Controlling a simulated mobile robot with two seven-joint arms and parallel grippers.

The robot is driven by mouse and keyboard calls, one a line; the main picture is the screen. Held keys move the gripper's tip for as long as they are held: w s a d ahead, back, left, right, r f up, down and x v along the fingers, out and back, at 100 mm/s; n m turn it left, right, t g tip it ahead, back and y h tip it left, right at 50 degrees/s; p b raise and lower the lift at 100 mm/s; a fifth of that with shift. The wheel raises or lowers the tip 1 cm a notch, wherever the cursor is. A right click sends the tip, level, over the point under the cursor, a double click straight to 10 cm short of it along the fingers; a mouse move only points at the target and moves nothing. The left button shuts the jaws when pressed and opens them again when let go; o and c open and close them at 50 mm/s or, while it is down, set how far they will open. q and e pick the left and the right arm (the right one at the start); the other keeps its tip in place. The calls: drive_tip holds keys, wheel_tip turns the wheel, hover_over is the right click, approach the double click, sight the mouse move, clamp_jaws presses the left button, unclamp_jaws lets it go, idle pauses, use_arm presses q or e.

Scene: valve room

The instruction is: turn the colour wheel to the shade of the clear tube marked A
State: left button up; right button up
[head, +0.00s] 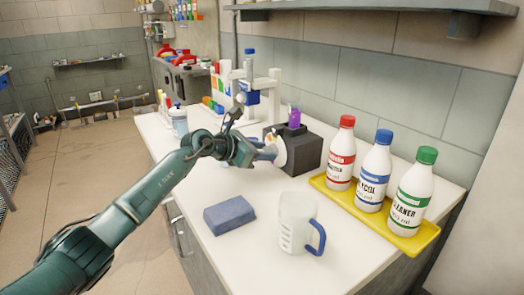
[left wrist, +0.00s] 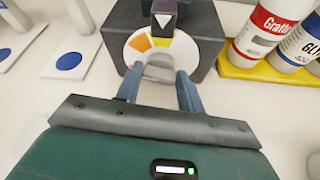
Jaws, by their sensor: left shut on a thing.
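A black box (head: 308,152) stands on the white counter with the colour wheel (head: 280,151) on its front. In the left wrist view the wheel (left wrist: 186,52) is a pale disc with orange and yellow patches, below a dark tab with a white downward triangle (left wrist: 163,19). My left gripper (left wrist: 157,84) is shut on the lower middle of the wheel, with a grey part between the fingers. The fingers hide some of the wheel. A purple tube (head: 294,117) stands in the top of the box. I cannot read a letter A on any tube. My right gripper is not in view.
A yellow tray (head: 408,243) with red-, blue- and green-capped bottles stands right of the box. A clear mug with a blue handle (head: 297,224) and a blue-grey sponge (head: 229,215) lie in front. A white stand (head: 250,88) is behind.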

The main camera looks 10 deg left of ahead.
use_arm(q)
drive_tip(key=m+t, duration=0.1)
drive_tip(key=m+y+b, duration=0.1)
drive_tip(key=shift+s+d+f+m+t, duration=0.15)
drive_tip(key=shift+s+f+m+t, duration=0.05)
drive_tip(key=shift+m+t, duration=0.2)
drive_tip(key=shift+d+f+m+t+y+b, duration=0.1)
drive_tip(key=shift+m+t+y+b, duration=0.25)
drive_tip(key=shift+m+b, duration=0.25)
drive_tip(key=shift+s+m+b, duration=0.1)
drive_tip(key=shift+m+b, duration=0.2)
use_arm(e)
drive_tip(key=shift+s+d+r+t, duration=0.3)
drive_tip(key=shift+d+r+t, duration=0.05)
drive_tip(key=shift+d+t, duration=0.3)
use_arm(q)
drive_tip(key=o, duration=1)
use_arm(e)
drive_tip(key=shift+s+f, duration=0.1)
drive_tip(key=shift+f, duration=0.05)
